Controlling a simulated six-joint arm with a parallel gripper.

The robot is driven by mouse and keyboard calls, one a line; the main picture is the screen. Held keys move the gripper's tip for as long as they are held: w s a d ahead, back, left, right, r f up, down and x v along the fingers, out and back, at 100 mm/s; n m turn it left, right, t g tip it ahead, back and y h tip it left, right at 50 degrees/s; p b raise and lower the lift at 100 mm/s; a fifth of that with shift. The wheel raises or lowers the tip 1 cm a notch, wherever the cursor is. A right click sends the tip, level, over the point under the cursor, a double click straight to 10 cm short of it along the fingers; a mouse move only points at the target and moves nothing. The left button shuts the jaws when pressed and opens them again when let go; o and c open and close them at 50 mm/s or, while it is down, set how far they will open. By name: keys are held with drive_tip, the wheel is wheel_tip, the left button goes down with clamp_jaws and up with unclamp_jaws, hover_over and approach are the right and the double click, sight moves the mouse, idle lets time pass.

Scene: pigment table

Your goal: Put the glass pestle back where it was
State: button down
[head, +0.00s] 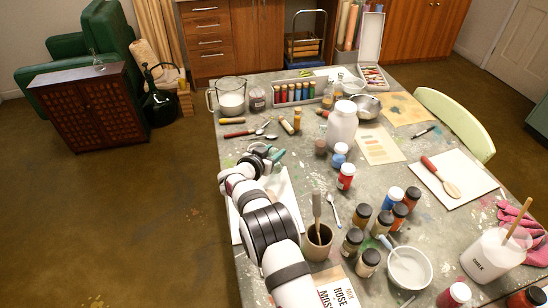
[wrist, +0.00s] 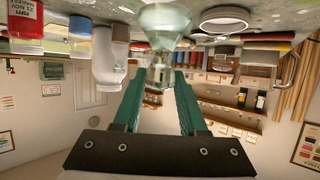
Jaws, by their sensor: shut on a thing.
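The glass pestle (wrist: 165,26) is pale, clear and wide at one end. It sits between the fingertips of my gripper (wrist: 162,76) in the wrist view, which looks upside down. The green fingers are shut on its narrow part. In the head view my gripper (head: 272,154) is over the left part of the table, near the far end of a white slab (head: 291,190). The pestle is too small there to make out clearly. My arm covers much of the slab. I cannot tell whether the pestle touches anything below it.
Beyond my gripper lie spoons (head: 264,137) and a red-handled tool (head: 239,133). A glass jug (head: 229,96) and a row of pigment vials (head: 294,93) stand farther back. A large white jar (head: 342,125) and a red-labelled jar (head: 346,176) stand to the right.

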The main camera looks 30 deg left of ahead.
drive_tip(key=shift+f, duration=1.15)
drive_tip(key=shift+f, duration=0.2)
drive_tip(key=shift+c, duration=2.3)
unclamp_jaws()
